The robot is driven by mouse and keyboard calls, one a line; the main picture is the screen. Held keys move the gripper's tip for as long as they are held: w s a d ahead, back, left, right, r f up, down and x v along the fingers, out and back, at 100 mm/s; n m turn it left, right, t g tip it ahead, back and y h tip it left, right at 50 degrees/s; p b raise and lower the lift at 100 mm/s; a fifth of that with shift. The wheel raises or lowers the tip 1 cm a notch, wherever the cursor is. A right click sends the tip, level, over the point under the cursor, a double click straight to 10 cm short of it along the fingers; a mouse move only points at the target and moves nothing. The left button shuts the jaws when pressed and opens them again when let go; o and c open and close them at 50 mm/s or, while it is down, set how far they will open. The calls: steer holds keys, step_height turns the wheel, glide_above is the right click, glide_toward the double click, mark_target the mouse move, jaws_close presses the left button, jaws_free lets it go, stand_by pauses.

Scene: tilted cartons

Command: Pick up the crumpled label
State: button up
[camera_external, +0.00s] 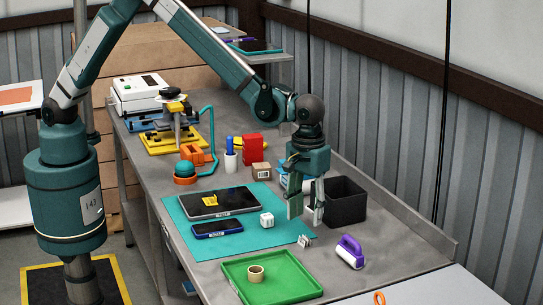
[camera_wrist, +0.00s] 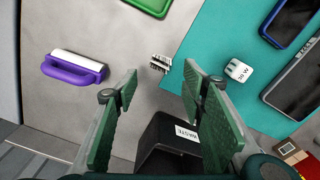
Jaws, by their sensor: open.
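The crumpled label (camera_external: 305,241) is a small white piece with dark print. It lies on the grey bench at the right edge of the teal mat; in the wrist view it shows (camera_wrist: 160,64) just beyond and between my fingertips. My gripper (camera_external: 306,212) is open and empty, pointing down above the bench close to the label. Its two green pads (camera_wrist: 160,88) frame a gap in the wrist view. No contact with the label is visible.
A black waste bin (camera_external: 346,203) stands right of my gripper. A purple-handled roller (camera_external: 350,252), a green tray (camera_external: 285,281) with a tape roll (camera_external: 256,273) and a white cube (camera_external: 267,220) lie nearby. A tablet (camera_external: 216,203) and phone (camera_external: 218,229) rest on the teal mat (camera_external: 260,238).

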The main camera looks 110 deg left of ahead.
mark_target(305, 237)
steer(key=shift+f, duration=0.75)
steer(key=shift+f, duration=2.6)
steer(key=c, duration=0.6)
